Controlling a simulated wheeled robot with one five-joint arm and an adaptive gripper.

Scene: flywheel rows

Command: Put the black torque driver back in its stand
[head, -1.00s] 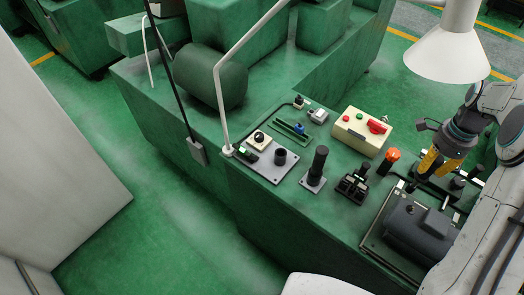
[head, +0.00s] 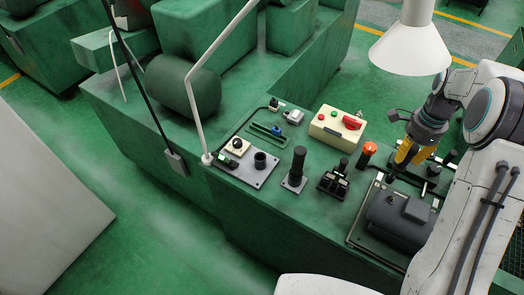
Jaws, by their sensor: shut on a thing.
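My gripper (head: 402,155), with yellow fingers, is above the right part of the green bench. It is shut on a dark object, mostly hidden by the fingers, which looks like the black torque driver (head: 391,179); a narrow dark end shows below them, close to the motor. I cannot tell whether that end touches anything. A grey plate (head: 249,174) at the left of the bench carries an open black round holder (head: 260,160), which may be the stand. A black upright cylinder (head: 298,163) stands on a small grey base to its right.
A dark grey motor (head: 395,222) lies on a tray below my gripper. An orange-topped item (head: 367,153) stands left of the fingers. A black fixture (head: 333,183) and a cream control box (head: 337,126) are farther left. A white lamp (head: 411,48) hangs above.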

